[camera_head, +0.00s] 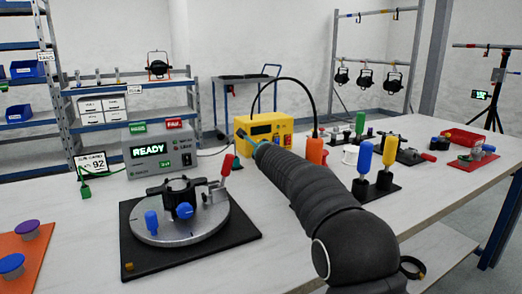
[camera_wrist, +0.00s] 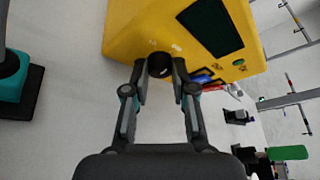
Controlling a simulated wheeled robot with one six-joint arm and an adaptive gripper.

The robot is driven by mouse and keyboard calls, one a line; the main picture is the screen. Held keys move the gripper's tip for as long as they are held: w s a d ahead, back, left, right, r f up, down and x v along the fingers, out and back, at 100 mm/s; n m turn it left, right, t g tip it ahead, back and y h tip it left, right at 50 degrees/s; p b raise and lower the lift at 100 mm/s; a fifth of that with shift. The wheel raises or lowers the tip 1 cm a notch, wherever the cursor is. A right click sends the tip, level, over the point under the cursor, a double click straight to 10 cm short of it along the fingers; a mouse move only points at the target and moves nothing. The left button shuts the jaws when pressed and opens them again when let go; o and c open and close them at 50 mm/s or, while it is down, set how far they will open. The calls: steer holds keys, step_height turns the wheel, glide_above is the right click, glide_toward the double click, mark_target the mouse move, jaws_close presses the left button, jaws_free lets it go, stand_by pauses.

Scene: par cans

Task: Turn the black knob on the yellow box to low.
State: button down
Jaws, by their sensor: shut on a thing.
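The yellow box (camera_head: 267,123) stands on the white table near the middle of the head view, behind my arm. In the wrist view the yellow box (camera_wrist: 150,25) fills the top, with a dark display (camera_wrist: 210,27) on its face. The black knob (camera_wrist: 160,64) is on that face, below and left of the display. My gripper (camera_wrist: 161,70) has one finger on each side of the knob and is shut on it. The knob's pointer and the small marks around it are too small to read.
A grey instrument (camera_head: 160,150) reading READY stands left of the box. A round fixture on a black plate (camera_head: 185,220) lies in front. Blue and yellow handled clamps (camera_head: 375,170) stand to the right of my arm. A black cable arches over the box to an orange piece (camera_head: 316,150).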

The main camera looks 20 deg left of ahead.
steer(key=shift+f+n+b, duration=0.25)
steer(key=shift+n+b, duration=0.05)
steer(key=shift+b, duration=0.55)
steer(key=shift+r, duration=0.2)
steer(key=c, duration=0.9)
jaws_free()
steer(key=shift+s, duration=0.1)
steer(key=shift+c, duration=0.2)
steer(key=shift+v, duration=5.95)
steer(key=shift+s+a+f, duration=0.1)
steer(key=shift+f, duration=0.05)
